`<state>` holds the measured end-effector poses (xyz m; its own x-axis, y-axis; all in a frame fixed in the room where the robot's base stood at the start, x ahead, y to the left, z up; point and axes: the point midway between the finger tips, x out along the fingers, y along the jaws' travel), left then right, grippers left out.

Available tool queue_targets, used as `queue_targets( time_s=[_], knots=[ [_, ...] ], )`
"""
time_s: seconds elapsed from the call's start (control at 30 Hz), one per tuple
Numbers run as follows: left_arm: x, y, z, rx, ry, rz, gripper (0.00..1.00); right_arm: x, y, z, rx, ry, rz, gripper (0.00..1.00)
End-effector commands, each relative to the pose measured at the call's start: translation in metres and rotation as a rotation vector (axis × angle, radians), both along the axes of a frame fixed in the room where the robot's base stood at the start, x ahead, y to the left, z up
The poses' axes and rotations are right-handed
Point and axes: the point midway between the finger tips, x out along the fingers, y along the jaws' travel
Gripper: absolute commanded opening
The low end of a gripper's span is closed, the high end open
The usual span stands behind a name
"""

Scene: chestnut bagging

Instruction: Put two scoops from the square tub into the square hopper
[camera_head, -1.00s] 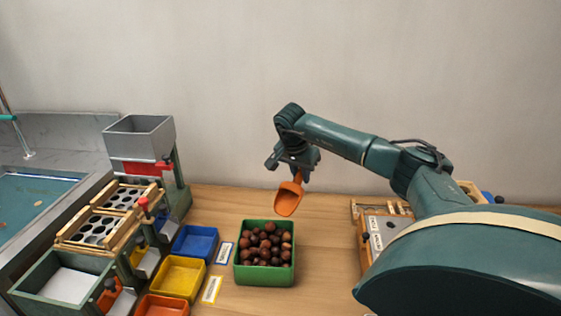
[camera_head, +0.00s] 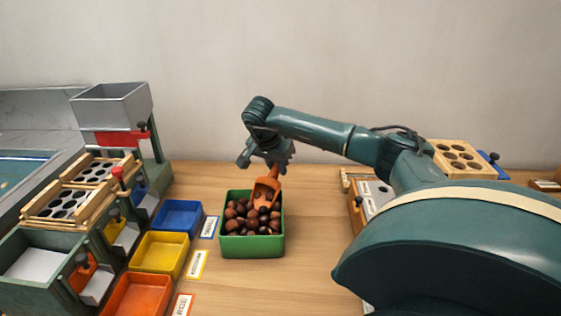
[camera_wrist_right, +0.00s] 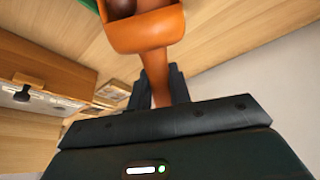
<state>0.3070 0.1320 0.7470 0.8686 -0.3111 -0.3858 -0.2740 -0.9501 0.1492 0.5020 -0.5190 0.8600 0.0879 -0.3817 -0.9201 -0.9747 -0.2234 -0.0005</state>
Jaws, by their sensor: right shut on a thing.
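The square green tub (camera_head: 252,248) of brown chestnuts (camera_head: 240,218) stands on the wooden table. My right gripper (camera_head: 273,165) is shut on the handle of an orange scoop (camera_head: 265,193) above the tub's back part. The scoop's bowl is tilted down, its lower edge among the chestnuts. In the right wrist view the scoop (camera_wrist_right: 150,32) hangs from my right gripper (camera_wrist_right: 158,90), with chestnuts (camera_wrist_right: 125,6) showing at its mouth. How many are inside is hidden. The square grey hopper (camera_head: 112,105) is at the upper left, on a green stand. My left gripper is out of view.
Blue (camera_head: 178,217), yellow (camera_head: 158,253) and orange (camera_head: 138,294) trays with label cards stand left of the tub. A wooden hole rack (camera_head: 75,195) is further left. A wooden block with holes (camera_head: 462,160) is at the right, behind my arm. Table right of the tub is bare.

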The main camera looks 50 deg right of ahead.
Motion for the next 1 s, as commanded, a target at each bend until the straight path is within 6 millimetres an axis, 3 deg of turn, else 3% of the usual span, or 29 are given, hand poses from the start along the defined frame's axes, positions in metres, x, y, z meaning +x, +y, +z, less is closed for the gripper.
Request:
queue_targets(
  time_s=[0.13,0.53,0.6,0.73,1.0],
  knots=[
    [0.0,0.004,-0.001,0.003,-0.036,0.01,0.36,-0.003,0.011,-0.017,0.019,0.007,0.001,0.0],
    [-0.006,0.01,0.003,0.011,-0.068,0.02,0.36,-0.012,0.049,-0.035,0.157,0.039,0.001,0.0],
    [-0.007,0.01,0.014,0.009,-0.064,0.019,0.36,-0.014,0.056,-0.033,0.217,0.054,-0.001,0.0],
    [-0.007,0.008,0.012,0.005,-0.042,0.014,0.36,-0.017,0.07,-0.04,0.329,0.083,0.001,0.0],
    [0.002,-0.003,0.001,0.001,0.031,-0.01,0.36,-0.013,0.058,-0.014,0.542,0.127,-0.001,0.0]
  ],
)
